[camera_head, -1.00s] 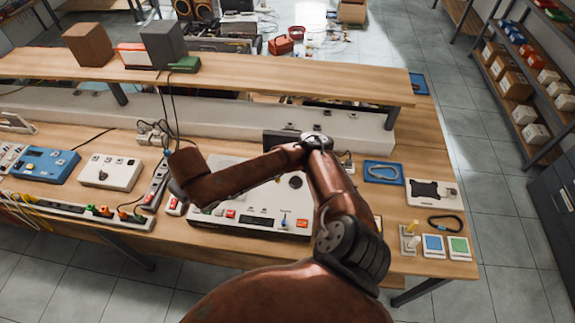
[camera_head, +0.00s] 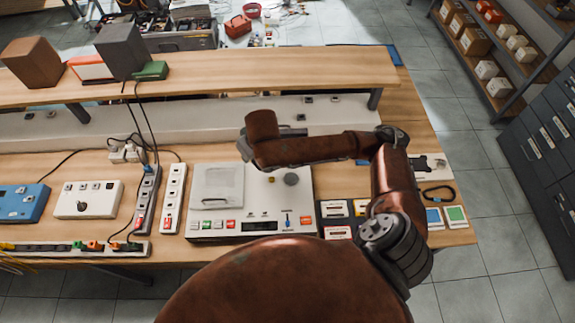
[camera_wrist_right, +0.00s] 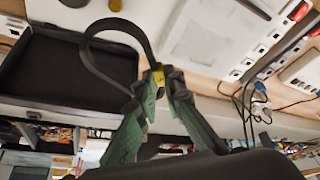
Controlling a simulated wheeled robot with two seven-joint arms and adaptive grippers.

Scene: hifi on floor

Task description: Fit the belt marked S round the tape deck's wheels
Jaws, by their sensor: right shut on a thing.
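The tape deck (camera_head: 222,210) lies on the bench in the head view, with a pale lid on its left. A grey round wheel (camera_head: 291,179) and a small brass post (camera_head: 271,180) show on its top right. My right gripper (camera_wrist_right: 163,80) has green fingers shut on a black belt (camera_wrist_right: 125,24) with a yellow tag (camera_wrist_right: 158,76). The belt hangs as an open loop, apart from the deck as far as I can tell. The tag's mark is too small to read surely. In the head view my right arm hides its gripper. My left gripper is out of view.
Another black loop (camera_head: 438,193) lies at the bench's right, near blue (camera_head: 434,218) and green (camera_head: 456,216) cards. Several cassette-like boxes (camera_head: 335,209) sit right of the deck. Power strips (camera_head: 173,198) stand left. A raised shelf (camera_head: 230,80) runs behind. A dark tray (camera_wrist_right: 70,70) shows in the wrist view.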

